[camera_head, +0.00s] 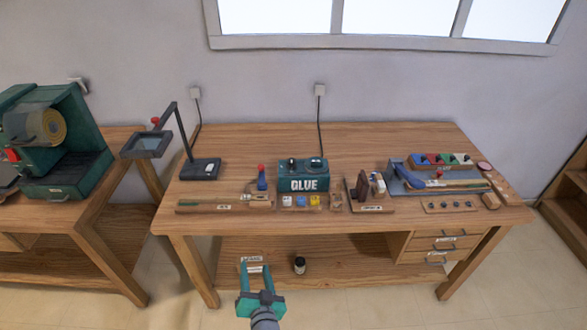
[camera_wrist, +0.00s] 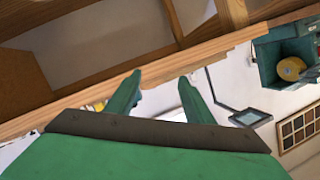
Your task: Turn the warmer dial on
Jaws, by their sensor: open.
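My gripper (camera_head: 257,273) is open and empty, low in front of the table and well apart from the warmer. In the wrist view its two teal fingers (camera_wrist: 160,82) are spread near the wooden table edge; the warmer is not clear there.
The wooden table (camera_head: 350,140) carries a magnifier lamp (camera_head: 206,168) at left, small coloured blocks before the warmer, and trays at right. A dark bottle (camera_head: 299,265) stands on the lower shelf. A green machine (camera_head: 60,150) stands on the left table.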

